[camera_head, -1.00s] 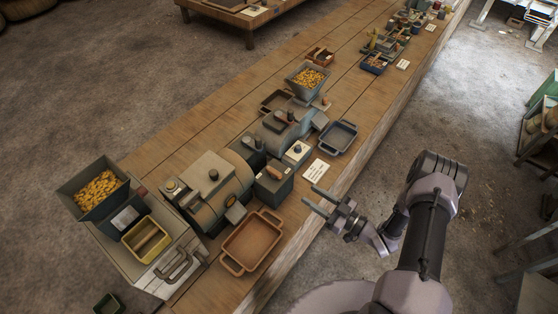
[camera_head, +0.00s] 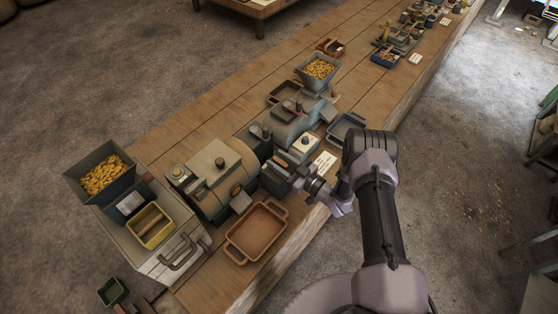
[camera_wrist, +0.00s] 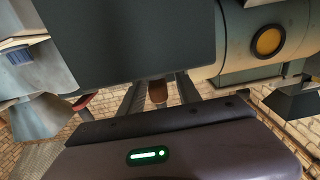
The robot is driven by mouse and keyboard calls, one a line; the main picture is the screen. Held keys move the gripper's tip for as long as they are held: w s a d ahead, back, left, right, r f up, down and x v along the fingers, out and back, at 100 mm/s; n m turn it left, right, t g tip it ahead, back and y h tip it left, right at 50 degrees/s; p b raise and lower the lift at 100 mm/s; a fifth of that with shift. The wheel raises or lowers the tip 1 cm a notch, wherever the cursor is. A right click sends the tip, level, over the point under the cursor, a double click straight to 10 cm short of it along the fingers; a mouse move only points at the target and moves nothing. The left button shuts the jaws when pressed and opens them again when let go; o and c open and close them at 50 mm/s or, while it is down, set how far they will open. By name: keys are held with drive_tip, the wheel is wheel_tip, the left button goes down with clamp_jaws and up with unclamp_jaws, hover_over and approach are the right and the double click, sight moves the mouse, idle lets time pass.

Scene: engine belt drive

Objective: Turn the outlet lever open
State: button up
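My gripper (camera_head: 296,179) is at the front of a dark box (camera_head: 274,178) beside the round drum machine. In the wrist view, the two fingers of my gripper (camera_wrist: 160,97) are spread apart, pointing at the dark box (camera_wrist: 130,35). A brown knob or handle end (camera_wrist: 157,91) shows between the fingers, with a gap on each side; this may be the outlet lever. Its upper part is hidden by the box. I cannot tell the lever's angle. In the head view my wrist covers part of this place.
A brown tray (camera_head: 256,232) lies on the bench just left of my gripper. A blue-grey tray (camera_head: 346,128) and a white card (camera_head: 324,163) lie on its right. The drum machine (camera_wrist: 265,55) with a round amber window is close on the right in the wrist view.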

drive_tip(key=shift+c, duration=0.2)
clamp_jaws()
drive_tip(key=shift+t, duration=0.3)
drive_tip(key=m+t+h+p, duration=0.2)
drive_tip(key=m+t+h, duration=0.1)
drive_tip(key=h, duration=0.1)
drive_tip(key=shift+m, duration=0.4)
drive_tip(key=m+t+h+p, duration=0.1)
drive_tip(key=m+h, duration=0.1)
drive_tip(key=h, duration=0.1)
drive_tip(key=m+t+h+p, duration=0.1)
drive_tip(key=m+t+h, duration=0.1)
drive_tip(key=h, duration=0.2)
drive_tip(key=shift+m, duration=0.3)
drive_tip(key=m+h, duration=0.1)
drive_tip(key=h, duration=0.1)
drive_tip(key=m+h, duration=0.2)
drive_tip(key=h, duration=0.1)
drive_tip(key=shift+d+f+b, duration=0.15)
drive_tip(key=shift+d+b, duration=0.05)
drive_tip(key=shift+b, duration=0.15)
drive_tip(key=shift+d+m+g+h+b, duration=0.15)
drive_tip(key=shift+m+g+h+b, duration=0.25)
drive_tip(key=shift+m+h+b, duration=1.45)
drive_tip(key=shift+h+p, duration=0.5)
drive_tip(key=shift+h, duration=0.25)
